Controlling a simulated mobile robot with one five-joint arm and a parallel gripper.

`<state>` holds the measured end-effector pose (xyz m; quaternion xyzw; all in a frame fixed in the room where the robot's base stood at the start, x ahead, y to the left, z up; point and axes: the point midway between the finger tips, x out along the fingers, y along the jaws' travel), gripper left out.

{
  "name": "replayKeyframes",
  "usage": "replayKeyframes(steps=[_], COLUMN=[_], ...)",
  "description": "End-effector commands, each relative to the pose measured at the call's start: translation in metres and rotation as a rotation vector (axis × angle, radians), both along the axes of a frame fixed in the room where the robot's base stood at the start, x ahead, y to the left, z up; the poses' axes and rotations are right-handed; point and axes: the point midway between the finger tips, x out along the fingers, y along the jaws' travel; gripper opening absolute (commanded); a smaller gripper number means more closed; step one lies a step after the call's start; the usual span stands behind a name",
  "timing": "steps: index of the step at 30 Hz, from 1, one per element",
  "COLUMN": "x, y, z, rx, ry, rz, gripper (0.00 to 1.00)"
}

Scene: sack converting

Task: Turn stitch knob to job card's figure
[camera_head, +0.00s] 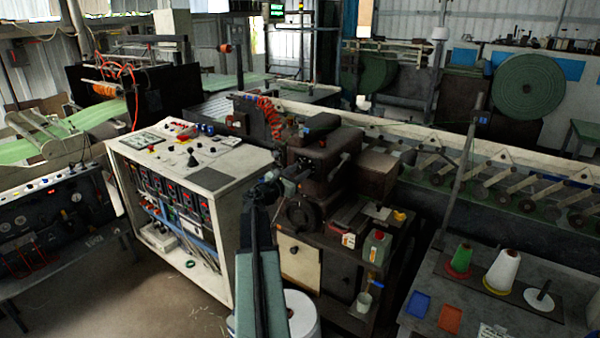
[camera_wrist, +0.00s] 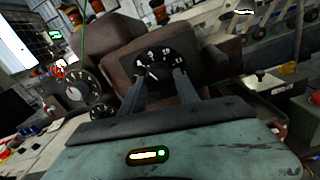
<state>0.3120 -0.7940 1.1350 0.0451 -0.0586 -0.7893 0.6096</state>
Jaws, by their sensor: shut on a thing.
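In the wrist view, a black dial plate (camera_wrist: 178,54) with white marks around its rim sits on a brown machine housing. My gripper (camera_wrist: 163,76) reaches up to it, a finger on each side, and is shut on the small dark knob (camera_wrist: 161,71) in the dial's middle. A short white line shows near the left fingertip; the figures are too small to read. In the head view, my gripper (camera_head: 284,176) is at the left side of the brown sewing machine (camera_head: 322,155), and the knob is hidden there. I cannot make out a job card for certain.
A larger round dial (camera_wrist: 73,93) is to the left in the wrist view. A white control cabinet (camera_head: 213,178) stands close left of my arm. A green can (camera_head: 377,247) and a red-and-white item (camera_head: 349,240) are on the bench. A table with thread cones (camera_head: 502,270) is at right.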

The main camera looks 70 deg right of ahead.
Motion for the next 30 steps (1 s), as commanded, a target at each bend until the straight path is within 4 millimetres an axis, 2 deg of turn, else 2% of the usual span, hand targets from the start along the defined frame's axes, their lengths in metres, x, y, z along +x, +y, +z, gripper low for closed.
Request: replayKeyframes(steps=[30], x=[-0.0011], y=[0.0009], z=[-0.0009], rx=[-0.239], ry=[-0.921], rz=[-0.009], gripper=[0.00])
